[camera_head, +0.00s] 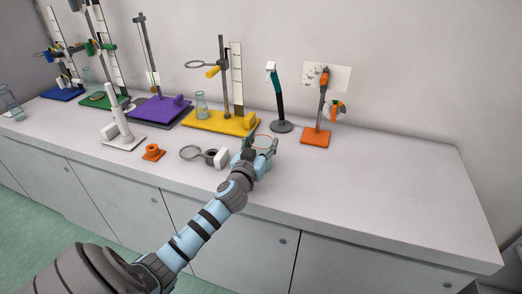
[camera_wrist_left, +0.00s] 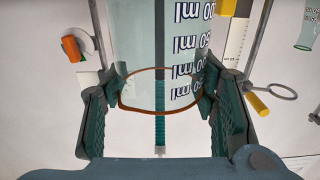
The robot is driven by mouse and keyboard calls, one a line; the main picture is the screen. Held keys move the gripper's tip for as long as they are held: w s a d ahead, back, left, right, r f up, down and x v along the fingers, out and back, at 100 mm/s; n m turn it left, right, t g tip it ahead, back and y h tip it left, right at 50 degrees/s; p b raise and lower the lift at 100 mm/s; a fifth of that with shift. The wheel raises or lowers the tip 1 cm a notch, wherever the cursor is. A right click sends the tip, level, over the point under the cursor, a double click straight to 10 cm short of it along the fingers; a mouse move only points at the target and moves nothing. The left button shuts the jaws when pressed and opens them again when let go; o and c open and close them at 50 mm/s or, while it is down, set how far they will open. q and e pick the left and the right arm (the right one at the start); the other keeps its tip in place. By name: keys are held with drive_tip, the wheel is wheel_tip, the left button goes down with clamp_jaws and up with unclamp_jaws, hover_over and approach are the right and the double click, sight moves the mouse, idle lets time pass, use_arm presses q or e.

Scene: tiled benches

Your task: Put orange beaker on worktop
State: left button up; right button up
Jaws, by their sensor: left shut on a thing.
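The orange beaker (camera_head: 262,141) is clear glass with a thin orange rim. My left gripper (camera_head: 256,151) is shut on it, over the front part of the worktop (camera_head: 370,200). In the left wrist view the beaker (camera_wrist_left: 180,45) sits between the two fingers of the gripper (camera_wrist_left: 160,90), with its orange rim facing the camera and volume marks on its wall. The beaker's lower part is hard to make out in the head view, and I cannot tell whether it touches the worktop. My right gripper is not in view.
A grey ring clamp (camera_head: 200,154) and a small orange part (camera_head: 153,152) lie left of the gripper. Behind are a yellow stand (camera_head: 220,121) with a flask, a black-based lamp-like stand (camera_head: 281,126) and an orange stand (camera_head: 315,136). The worktop to the right is clear.

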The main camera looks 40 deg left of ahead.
use_arm(q)
drive_tip(key=shift+f, duration=0.25)
drive_tip(key=shift+f, duration=0.1)
drive_tip(key=o, duration=1.3)
drive_tip(key=shift+r, duration=0.2)
drive_tip(key=shift+s+d+f, duration=0.1)
drive_tip(key=shift+s, duration=0.3)
drive_tip(key=v, duration=1.1)
drive_tip(key=shift+s+d, duration=0.1)
drive_tip(key=shift+s, duration=0.05)
